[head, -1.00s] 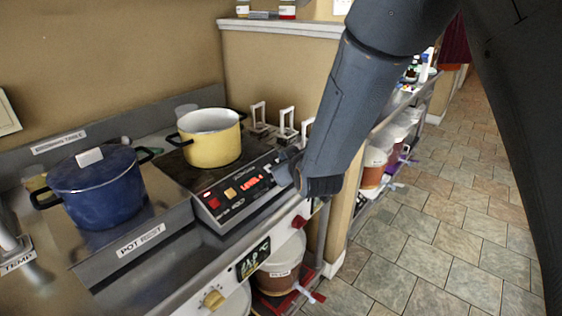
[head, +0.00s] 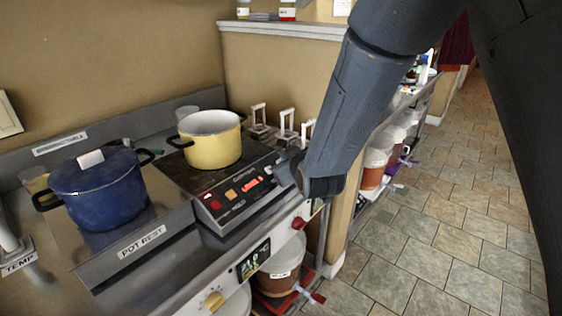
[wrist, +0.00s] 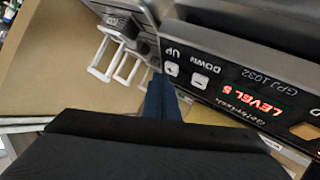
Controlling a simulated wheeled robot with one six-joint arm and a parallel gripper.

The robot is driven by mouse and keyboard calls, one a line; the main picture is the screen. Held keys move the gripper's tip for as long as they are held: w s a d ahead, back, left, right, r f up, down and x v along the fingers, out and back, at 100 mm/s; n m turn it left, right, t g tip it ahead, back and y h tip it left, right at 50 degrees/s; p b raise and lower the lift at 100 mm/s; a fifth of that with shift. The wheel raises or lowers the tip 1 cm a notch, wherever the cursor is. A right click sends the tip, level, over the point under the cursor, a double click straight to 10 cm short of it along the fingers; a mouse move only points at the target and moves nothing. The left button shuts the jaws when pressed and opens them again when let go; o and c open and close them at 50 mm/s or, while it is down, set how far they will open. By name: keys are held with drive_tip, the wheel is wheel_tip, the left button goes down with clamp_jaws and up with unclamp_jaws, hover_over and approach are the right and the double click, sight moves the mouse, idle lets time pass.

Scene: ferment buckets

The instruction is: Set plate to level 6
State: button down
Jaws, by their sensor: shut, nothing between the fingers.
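The hot plate's control panel (head: 240,190) has a red button, an orange button and a lit red display (head: 251,186). In the wrist view the display (wrist: 265,97) appears to read LEVEL 5. Beside it are the UP button (wrist: 171,69), marked plus, and the DOWN button (wrist: 200,81), marked minus. My gripper (head: 287,172) is shut and empty at the right end of the panel. In the wrist view its blue fingers (wrist: 160,98) are close to the UP button; I cannot tell whether they touch it. A yellow pot (head: 211,146) stands on the plate.
A blue lidded pot (head: 100,192) stands left on the POT REST surface (head: 143,242). White-framed holders (head: 286,122) stand behind the panel's right end. Tiled floor is open to the right.

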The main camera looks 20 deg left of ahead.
drive_tip(key=shift+d+r, duration=0.1)
drive_tip(key=shift+r, duration=0.15)
drive_tip(key=shift+f, duration=0.1)
idle(0.3)
drive_tip(key=shift+a+f, duration=0.2)
drive_tip(key=shift+f, duration=0.05)
drive_tip(key=shift+w+a+f+b, duration=0.1)
drive_tip(key=shift+a+f+b, duration=0.1)
drive_tip(key=shift+f+b, duration=0.2)
idle(0.8)
drive_tip(key=shift+r, duration=0.1)
drive_tip(key=shift+d+r+p, duration=0.4)
drive_tip(key=shift+r+p, duration=0.05)
drive_tip(key=shift+r, duration=0.2)
drive_tip(key=shift+r, duration=0.15)
